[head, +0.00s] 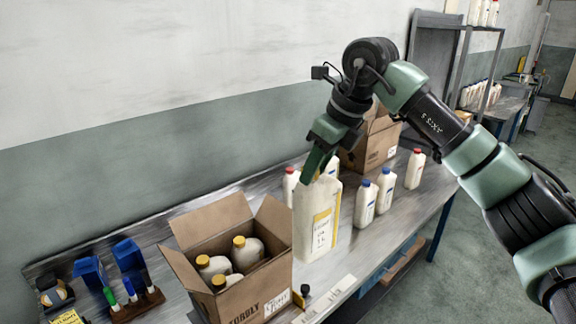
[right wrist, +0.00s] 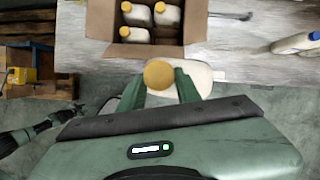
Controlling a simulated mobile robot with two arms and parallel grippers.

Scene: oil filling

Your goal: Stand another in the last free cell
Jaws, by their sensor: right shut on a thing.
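My right gripper (head: 322,165) is shut on a white bottle (head: 318,215) with a yellow-edged label, held upright just right of the open carton (head: 262,300). In the right wrist view its yellow cap (right wrist: 158,75) shows between the fingers. The carton (right wrist: 95,22) holds three white bottles with yellow caps: one at the left (head: 214,267), one at the back (head: 247,254) and one at the front (head: 228,283). In the right wrist view the carton's lower right cell (right wrist: 167,36) looks empty. The held bottle's base appears close to the table; contact is unclear.
Red-capped (head: 415,168) and blue-capped bottles (head: 386,190) stand on the table to the right, before another carton (head: 372,145). Blue holders with markers (head: 130,270) stand at left. The carton's flaps stand open. A white strip (head: 325,300) lies at the front edge.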

